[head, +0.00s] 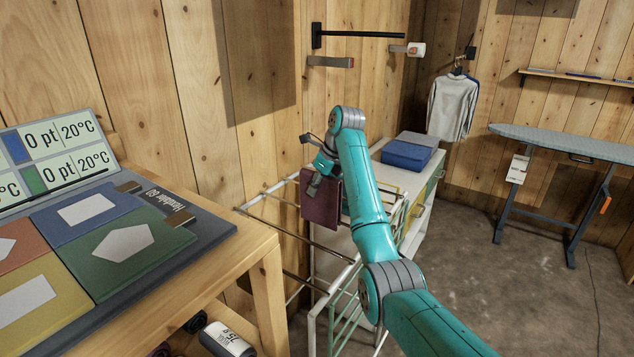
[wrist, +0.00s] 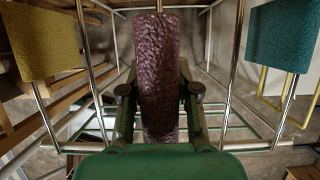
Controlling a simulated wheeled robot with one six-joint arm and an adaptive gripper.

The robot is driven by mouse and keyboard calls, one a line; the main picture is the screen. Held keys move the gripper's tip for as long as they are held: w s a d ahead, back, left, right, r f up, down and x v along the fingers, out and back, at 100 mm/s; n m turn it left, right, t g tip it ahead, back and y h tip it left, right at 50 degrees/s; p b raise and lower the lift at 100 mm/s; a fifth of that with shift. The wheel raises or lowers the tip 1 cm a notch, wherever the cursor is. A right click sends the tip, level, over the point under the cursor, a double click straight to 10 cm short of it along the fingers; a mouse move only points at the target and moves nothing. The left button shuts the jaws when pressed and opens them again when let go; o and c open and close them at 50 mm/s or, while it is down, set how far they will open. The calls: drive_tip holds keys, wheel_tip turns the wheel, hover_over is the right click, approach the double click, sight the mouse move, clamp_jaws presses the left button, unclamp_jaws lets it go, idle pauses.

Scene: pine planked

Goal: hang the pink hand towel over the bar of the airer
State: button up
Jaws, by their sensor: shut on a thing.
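The pink hand towel (head: 321,203) looks dark maroon in this light. It hangs folded from my gripper (head: 320,180) among the upper bars of the airer (head: 312,330). In the wrist view the towel (wrist: 158,65) stands between the two fingers of my gripper (wrist: 159,90), which are shut on it. I cannot tell whether it touches a bar or lies across one. In the wrist view a yellow cloth (wrist: 42,38) is at the left and a teal cloth (wrist: 284,36) at the right, either side of the towel.
A white cabinet (head: 413,157) with a blue box (head: 405,155) stands behind the airer. An ironing board (head: 560,142) is at the right. The floor between is clear.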

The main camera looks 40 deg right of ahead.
sight(317, 196)
drive_tip(key=shift+f, duration=6.15)
drive_tip(key=o, duration=1.5)
drive_tip(key=shift+r, duration=4.55)
drive_tip(key=shift+s, duration=0.1)
